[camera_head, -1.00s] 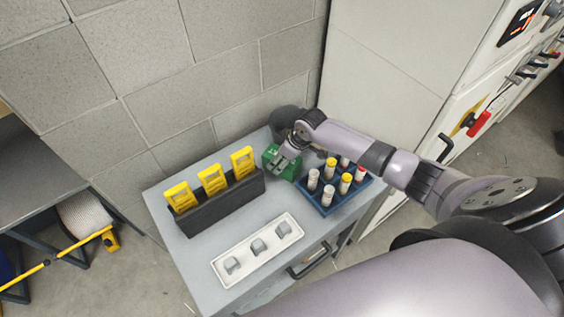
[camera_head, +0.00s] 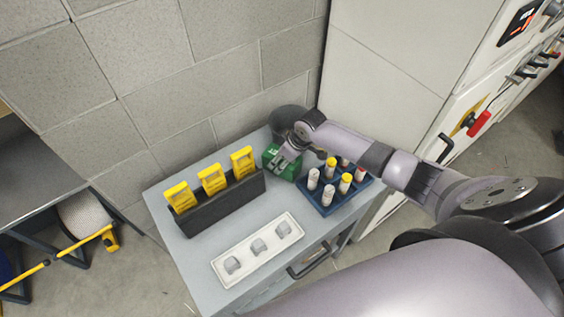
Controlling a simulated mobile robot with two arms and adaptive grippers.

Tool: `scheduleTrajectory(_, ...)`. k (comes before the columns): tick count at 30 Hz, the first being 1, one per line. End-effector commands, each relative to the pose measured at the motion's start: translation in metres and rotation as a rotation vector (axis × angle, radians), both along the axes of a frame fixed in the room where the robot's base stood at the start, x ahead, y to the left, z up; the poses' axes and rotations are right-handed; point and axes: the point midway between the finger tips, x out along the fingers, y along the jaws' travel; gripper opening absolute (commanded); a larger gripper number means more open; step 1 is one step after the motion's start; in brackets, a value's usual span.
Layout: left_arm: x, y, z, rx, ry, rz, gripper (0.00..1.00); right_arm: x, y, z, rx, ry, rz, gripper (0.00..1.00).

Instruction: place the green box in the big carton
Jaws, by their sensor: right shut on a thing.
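The green box (camera_head: 271,155) stands on the grey table at its back right, close to the block wall. My right gripper (camera_head: 283,163) is at the box, shut on it, and covers part of it. The fingers show only small. I cannot tell whether the box is clear of the table top. My left gripper is not in view. No big carton shows in this view.
A dark rack with yellow holders (camera_head: 213,207) stands left of the box. A blue tray with several capped cylinders (camera_head: 333,202) is close on the right. A white tray with grey parts (camera_head: 254,251) lies in front. A light cabinet (camera_head: 385,60) rises behind on the right.

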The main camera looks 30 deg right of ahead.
Motion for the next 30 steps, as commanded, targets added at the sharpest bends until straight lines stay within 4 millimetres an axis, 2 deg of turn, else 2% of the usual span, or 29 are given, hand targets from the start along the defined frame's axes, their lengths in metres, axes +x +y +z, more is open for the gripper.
scheduleTrajectory(9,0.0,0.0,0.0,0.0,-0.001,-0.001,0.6,0.0,0.0,0.001,0.0,-0.001,0.0,0.16)
scheduleTrajectory(20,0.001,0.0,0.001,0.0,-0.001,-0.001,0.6,0.001,-0.001,0.008,-0.001,-0.003,0.001,0.16)
scheduleTrajectory(26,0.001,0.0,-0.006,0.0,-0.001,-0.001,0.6,0.001,0.0,0.031,-0.001,-0.005,0.002,0.16)
scheduleTrajectory(30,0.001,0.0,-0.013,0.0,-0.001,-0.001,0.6,0.002,-0.001,0.058,-0.001,-0.006,0.002,0.16)
